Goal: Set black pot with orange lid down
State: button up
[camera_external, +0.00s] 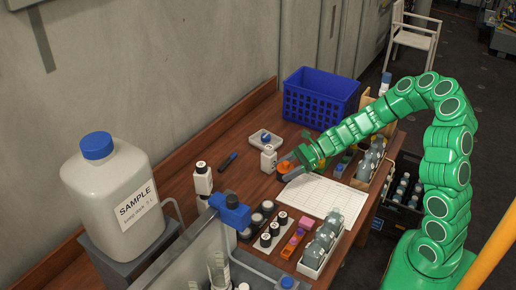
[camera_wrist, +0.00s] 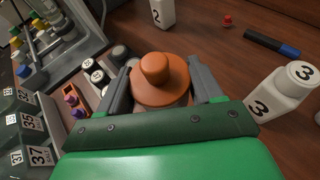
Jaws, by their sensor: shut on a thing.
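The pot with the orange lid (camera_wrist: 160,82) sits between the two grey fingers of my gripper (camera_wrist: 163,90) in the wrist view. The fingers are shut on it from both sides, and its knobbed lid faces the camera. The pot's dark body is mostly hidden under the lid and by the fingers. In the external view the orange lid (camera_external: 284,168) shows at the tip of my gripper (camera_external: 288,165), over the wooden table beside a white bottle. I cannot tell whether its base touches the table.
The wooden table (camera_external: 180,190) holds a white bottle (camera_external: 268,160), a paper sheet (camera_external: 322,196), a blue crate (camera_external: 320,98) at the back, and a rack of grey bottles (camera_external: 320,245) in front. A large sample jug (camera_external: 110,185) stands at left. A bottle marked 3 (camera_wrist: 280,92) is close by.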

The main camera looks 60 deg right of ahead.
jog(key=w+f, duration=0.6)
jog(key=shift+w+f, duration=0.25)
jog(key=shift+f, duration=1.65)
jog(key=o, duration=1.1)
jog(key=shift+d+r, duration=0.1)
jog(key=shift+d, duration=0.05)
